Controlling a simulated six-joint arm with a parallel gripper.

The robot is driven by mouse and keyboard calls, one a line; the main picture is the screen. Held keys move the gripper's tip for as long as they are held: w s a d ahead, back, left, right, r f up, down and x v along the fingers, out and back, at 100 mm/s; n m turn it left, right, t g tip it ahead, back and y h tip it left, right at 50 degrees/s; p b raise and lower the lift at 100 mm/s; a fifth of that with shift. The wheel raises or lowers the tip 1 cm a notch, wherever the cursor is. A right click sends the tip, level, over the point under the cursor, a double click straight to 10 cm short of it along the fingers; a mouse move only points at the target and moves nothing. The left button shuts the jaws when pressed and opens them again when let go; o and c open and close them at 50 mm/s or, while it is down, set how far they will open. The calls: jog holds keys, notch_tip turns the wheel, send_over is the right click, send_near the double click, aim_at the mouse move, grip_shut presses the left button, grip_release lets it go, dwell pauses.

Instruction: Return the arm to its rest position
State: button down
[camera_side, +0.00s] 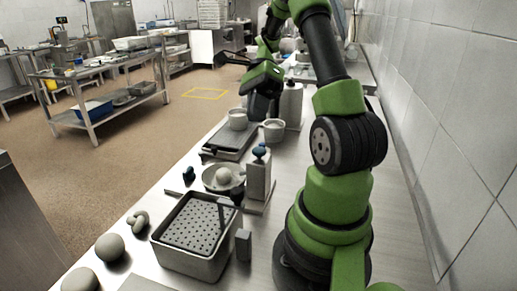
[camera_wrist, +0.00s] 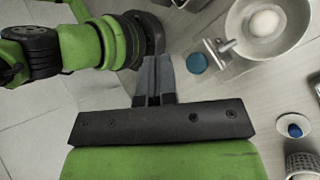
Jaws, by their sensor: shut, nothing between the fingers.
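My gripper (camera_wrist: 153,80) shows in the wrist view with its two grey fingers together and nothing between them. In the side view my green and black arm rises from its base at the right and bends over the counter. The wrist end hangs above the counter near the small cups at the back, and the fingertips are hard to make out there. The gripper holds nothing and is apart from the objects below. In the wrist view part of my own arm lies beyond the fingertips at the upper left.
A perforated basket (camera_side: 192,224) stands at the front of the steel counter. Behind it is a bowl (camera_side: 236,187) with a pale round object (camera_side: 222,175). A blue-topped block (camera_side: 258,178) stands beside the bowl. Round objects (camera_side: 110,247) lie at the front left. A tiled wall (camera_side: 440,100) borders the right.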

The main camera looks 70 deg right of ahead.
jog(key=s+a+r+n+t+h, duration=0.1)
jog(key=a+r+n+t+h, duration=0.2)
jog(key=a+n, duration=0.6)
jog(key=s+a+r+n+t+h, duration=0.2)
jog(key=a+r+n+t+h, duration=0.2)
jog(key=a+r+n, duration=0.3)
jog(key=a+n+t, duration=0.1)
jog(key=a+n, duration=0.2)
jog(key=n, duration=0.2)
jog(key=shift+a+n, duration=0.25)
jog(key=shift+n, duration=0.15)
